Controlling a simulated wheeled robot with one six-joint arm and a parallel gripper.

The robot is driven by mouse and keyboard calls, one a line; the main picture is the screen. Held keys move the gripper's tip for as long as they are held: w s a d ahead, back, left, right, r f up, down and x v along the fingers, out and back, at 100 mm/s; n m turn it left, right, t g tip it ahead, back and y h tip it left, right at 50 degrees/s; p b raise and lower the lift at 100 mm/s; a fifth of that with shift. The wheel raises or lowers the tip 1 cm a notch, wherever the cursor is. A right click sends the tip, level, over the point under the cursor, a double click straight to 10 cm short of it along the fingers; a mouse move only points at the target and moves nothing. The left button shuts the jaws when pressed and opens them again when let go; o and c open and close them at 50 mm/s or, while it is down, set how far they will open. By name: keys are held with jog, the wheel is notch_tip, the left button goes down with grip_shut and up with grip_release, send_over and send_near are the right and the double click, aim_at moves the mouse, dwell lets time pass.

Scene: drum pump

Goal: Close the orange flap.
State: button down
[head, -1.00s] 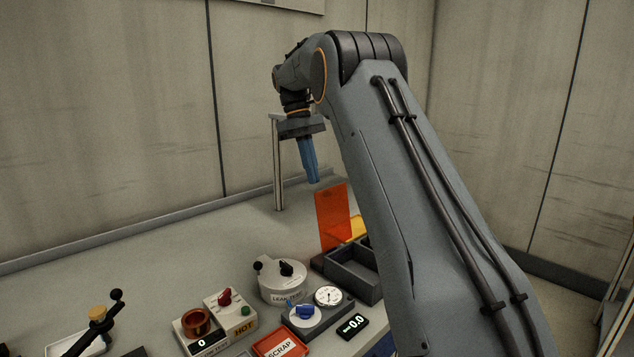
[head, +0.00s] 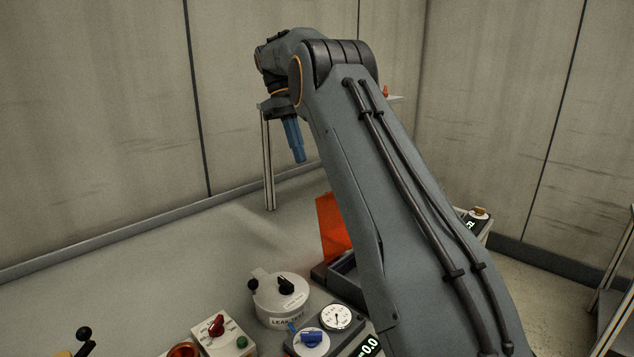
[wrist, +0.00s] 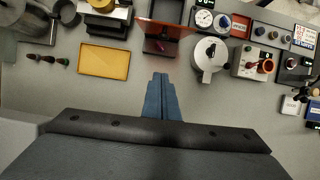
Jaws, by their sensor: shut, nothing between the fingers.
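The orange flap (head: 333,228) stands upright at the back of the dark tray (head: 341,275) in the head view, partly hidden behind my arm. In the wrist view the flap (wrist: 160,33) shows as a reddish-orange panel at the top, ahead of my fingertips. My gripper (head: 297,159) hangs over the bench, to the left of and above the flap, with its blue fingers pointing down. In the wrist view the gripper (wrist: 160,76) has its fingers together and nothing between them. It is apart from the flap.
A white leak-test pot (head: 280,299) stands in front of the flap, beside a gauge (head: 336,317) and a blue knob (head: 311,338). A yellow tray (wrist: 104,61) lies left in the wrist view. The bench at the back left is clear. A metal post (head: 268,165) stands behind.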

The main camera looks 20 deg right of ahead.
jog(key=s+d+f+p, duration=0.2)
jog(key=s+f+p, duration=0.2)
jog(key=s+f, duration=0.2)
jog(key=shift+s+d+f+p, duration=0.35)
jog(key=shift+d+f, duration=0.05)
jog(key=shift+f, duration=0.35)
